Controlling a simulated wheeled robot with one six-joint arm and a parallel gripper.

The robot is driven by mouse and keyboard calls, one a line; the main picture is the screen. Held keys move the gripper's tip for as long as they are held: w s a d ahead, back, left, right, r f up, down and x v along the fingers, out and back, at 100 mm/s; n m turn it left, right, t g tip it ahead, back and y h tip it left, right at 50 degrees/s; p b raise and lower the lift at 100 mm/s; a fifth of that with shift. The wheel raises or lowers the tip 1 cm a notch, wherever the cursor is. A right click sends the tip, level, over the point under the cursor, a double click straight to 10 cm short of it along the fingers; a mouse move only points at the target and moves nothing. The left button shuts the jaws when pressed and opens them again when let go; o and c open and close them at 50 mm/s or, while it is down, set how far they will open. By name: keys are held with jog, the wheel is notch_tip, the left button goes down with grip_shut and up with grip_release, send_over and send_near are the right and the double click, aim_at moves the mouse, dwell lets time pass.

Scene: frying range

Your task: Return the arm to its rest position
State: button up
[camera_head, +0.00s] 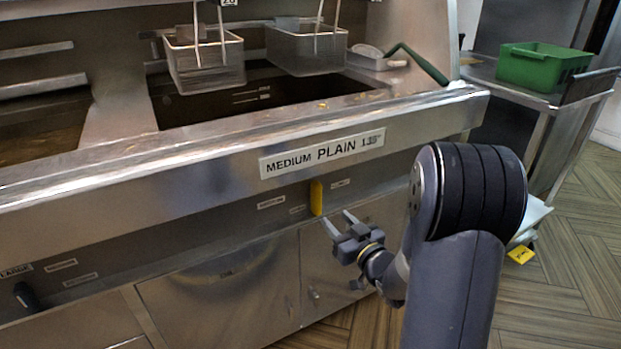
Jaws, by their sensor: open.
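My gripper (339,220) is at the end of my bent arm in the right half of the head view. Its two thin fingers are spread apart, with nothing seen between them. It is in front of the lower front of the frying range (220,165), below the "MEDIUM PLAIN" label (322,153). A yellow handle (317,198) on the range front is just above and left of the fingertips. I cannot tell whether the fingers touch it; a small gap seems to show.
Two wire baskets (205,65) (307,50) hang over the fryer well. A green-handled tool (420,64) lies at the range's right end. A green crate (541,66) stands on a steel side table (480,70). Patterned floor (560,290) is open at right; a yellow tag (520,254) is low there.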

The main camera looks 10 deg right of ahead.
aim_at(320, 202)
jog(key=b+x, duration=0.1)
jog(key=x, duration=0.9)
jog(key=shift+w, duration=0.2)
jog(key=shift+w+a+f+b, duration=0.1)
jog(key=shift+b, duration=0.2)
jog(key=n, duration=0.4)
jog(key=shift+b, duration=0.4)
jog(key=n, duration=0.5)
dwell(0.7)
dwell(0.4)
